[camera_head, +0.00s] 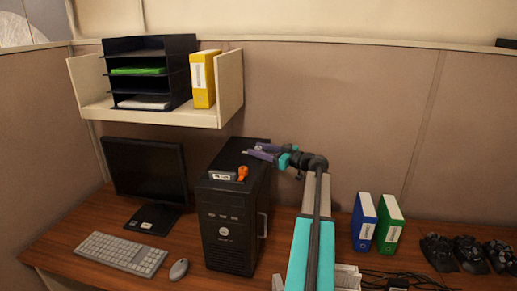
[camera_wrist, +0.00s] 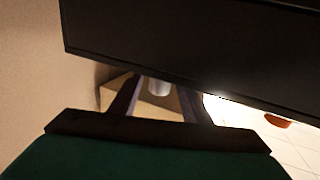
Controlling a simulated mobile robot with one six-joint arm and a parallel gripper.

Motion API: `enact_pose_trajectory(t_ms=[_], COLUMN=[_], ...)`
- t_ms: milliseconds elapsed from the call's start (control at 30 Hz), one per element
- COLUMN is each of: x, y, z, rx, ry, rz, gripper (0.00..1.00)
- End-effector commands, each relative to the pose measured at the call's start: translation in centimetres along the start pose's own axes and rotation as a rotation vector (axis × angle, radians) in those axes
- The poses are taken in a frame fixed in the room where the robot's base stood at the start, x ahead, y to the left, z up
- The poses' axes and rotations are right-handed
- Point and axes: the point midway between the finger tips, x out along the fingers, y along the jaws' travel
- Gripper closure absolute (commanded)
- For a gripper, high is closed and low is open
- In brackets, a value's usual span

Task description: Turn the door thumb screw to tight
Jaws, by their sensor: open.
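A black computer tower (camera_head: 229,222) stands upright on the desk. My gripper (camera_head: 256,151) is above the rear part of its top and points left. In the wrist view, the two fingers of my gripper (camera_wrist: 159,84) are open and apart. A small pale cylinder (camera_wrist: 159,89) shows between them, under the edge of a large dark panel (camera_wrist: 190,45). I cannot tell whether this is the door thumb screw, or whether the fingers touch it. An orange knob-like piece (camera_head: 242,173) sits on the tower's top front, beside a white label (camera_head: 221,176). Its setting is too small to read.
A monitor (camera_head: 146,170), keyboard (camera_head: 121,253) and mouse (camera_head: 179,269) are left of the tower. A shelf (camera_head: 150,117) with a yellow binder (camera_head: 203,80) hangs above. Blue (camera_head: 363,222) and green binders (camera_head: 389,224) stand right of my arm. Several dark devices (camera_head: 470,253) are far right.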

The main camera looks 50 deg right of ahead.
Motion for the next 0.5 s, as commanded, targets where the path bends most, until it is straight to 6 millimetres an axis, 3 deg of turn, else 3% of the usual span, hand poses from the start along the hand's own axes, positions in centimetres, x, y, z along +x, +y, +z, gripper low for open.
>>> enact_pose_trajectory(t_ms=[367,500], x=[0.38,0.38], y=[0.00,0.00], z=[0.02,0.02], rx=[0.000,0.000], ry=[0.000,0.000], rz=[0.000,0.000], gripper=[0.57,0.81])
